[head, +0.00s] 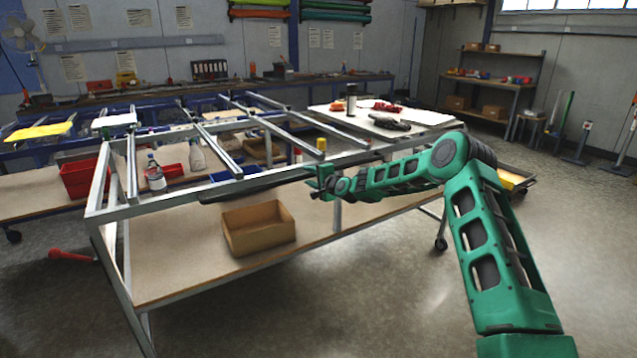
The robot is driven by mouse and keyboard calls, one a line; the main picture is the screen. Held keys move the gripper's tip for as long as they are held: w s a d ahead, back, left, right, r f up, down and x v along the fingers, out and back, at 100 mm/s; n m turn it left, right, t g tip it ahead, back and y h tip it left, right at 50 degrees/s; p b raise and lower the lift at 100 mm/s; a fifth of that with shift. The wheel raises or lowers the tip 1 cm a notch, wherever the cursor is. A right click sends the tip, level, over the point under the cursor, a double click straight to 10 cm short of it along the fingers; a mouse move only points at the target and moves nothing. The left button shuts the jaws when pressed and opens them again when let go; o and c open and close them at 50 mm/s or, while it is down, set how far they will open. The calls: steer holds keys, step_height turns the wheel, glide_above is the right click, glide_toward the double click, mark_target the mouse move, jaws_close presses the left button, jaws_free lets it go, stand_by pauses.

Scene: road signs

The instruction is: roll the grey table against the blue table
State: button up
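The grey table (118,262) is a bare metal frame with cross rails on top and a wooden lower shelf. It fills the left and middle of the head view. The blue table (85,142) stands behind it, with a blue frame, a lower shelf and castors. The grey frame overlaps it in the picture, so the gap between them is hard to judge. My gripper (318,182) is at the grey table's near long rail, right of its middle. It looks close to or touching the rail. Its fingers are too small and partly hidden to show whether they grip.
An open cardboard box (258,228) sits on the grey table's lower shelf. A red bin (78,180) and bottles show behind the frame. A red-ended object (70,255) lies at floor level on the left. Clear floor (395,300) lies in front and right.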

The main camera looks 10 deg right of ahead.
steer(key=v, duration=0.8)
steer(key=shift+d, duration=0.1)
